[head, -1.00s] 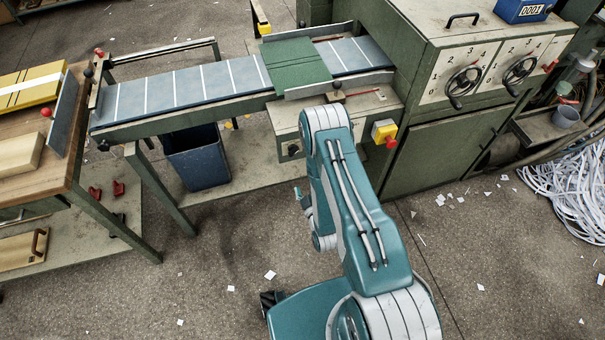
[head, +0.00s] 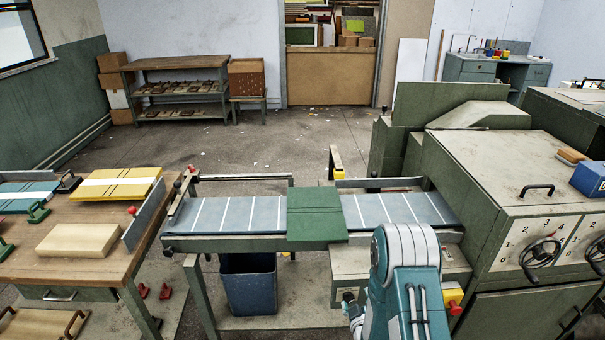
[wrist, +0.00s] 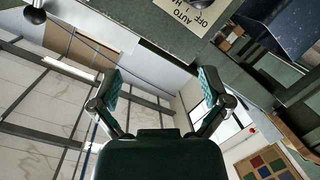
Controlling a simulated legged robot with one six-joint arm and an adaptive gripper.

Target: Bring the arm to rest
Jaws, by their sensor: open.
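My gripper (wrist: 160,88) shows in the wrist view with its two green-padded fingers spread wide apart and nothing between them. In the head view my teal and white arm (head: 405,270) rises from the bottom edge in front of the feeder, its bend near the feeder's front side. The wrist camera looks upward at a slant, past a panel lettered AUTO and OFF (wrist: 180,12) toward the ceiling and walls.
A green board (head: 315,215) lies on the striped blue conveyor (head: 240,214). The green-grey machine (head: 490,190) stands close at right. A wooden table (head: 85,235) with yellow and blue boards is at left. A blue bin (head: 248,288) sits under the conveyor. Floor beyond is open.

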